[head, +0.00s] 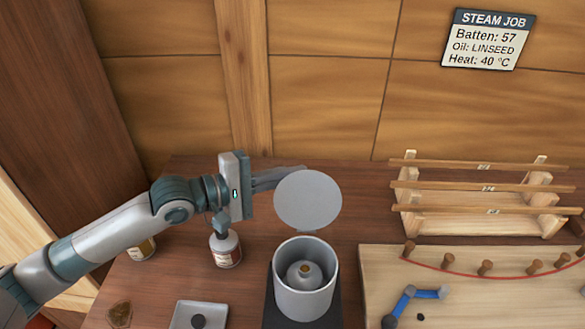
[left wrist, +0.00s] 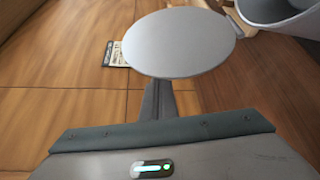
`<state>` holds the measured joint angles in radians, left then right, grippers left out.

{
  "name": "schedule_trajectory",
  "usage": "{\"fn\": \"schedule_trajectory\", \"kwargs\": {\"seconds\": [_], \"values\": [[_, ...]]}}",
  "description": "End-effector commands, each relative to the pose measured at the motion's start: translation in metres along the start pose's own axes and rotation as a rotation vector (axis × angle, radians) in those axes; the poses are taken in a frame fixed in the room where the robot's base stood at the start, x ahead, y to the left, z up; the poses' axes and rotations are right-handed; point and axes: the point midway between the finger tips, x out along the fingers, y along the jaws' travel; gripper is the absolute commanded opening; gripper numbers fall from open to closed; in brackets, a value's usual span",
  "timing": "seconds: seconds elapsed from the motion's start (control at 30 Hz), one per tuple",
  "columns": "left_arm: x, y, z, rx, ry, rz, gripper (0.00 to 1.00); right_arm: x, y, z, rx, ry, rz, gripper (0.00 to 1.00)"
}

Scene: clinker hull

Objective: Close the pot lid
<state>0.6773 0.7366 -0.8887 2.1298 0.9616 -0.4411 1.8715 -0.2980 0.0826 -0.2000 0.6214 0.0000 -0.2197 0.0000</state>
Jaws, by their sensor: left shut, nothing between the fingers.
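The pot (head: 305,285) is a grey cylinder standing open on a dark base, with a small bottle-like thing (head: 305,273) inside it. Its round grey lid (head: 308,200) stands raised above the pot's back rim, its flat face toward the head camera. My left gripper (head: 298,172) is shut and empty, its fingers reaching to the lid's upper left edge and partly behind it. In the left wrist view the lid (left wrist: 180,43) covers the fingertips, and the pot (left wrist: 280,14) shows at the top right. I cannot tell whether the fingers touch the lid. My right gripper is not in view.
A small labelled bottle (head: 225,249) stands below my left gripper, left of the pot. A grey tray (head: 186,316) lies at the front. A pale board with pegs (head: 460,258) and a wooden rack (head: 480,205) occupy the right. A wooden wall rises behind the table.

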Motion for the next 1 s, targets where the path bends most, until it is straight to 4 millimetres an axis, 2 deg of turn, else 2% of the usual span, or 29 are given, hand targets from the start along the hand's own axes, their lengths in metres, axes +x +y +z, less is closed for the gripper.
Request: {"fn": "schedule_trajectory", "kwargs": {"seconds": [0.27,1.0], "values": [[-0.004,0.0,0.01,0.0,0.001,0.001,0.0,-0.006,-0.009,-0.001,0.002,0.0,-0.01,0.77],[-0.005,0.003,0.012,0.051,0.0,0.032,0.0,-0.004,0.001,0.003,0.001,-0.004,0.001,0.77]]}}
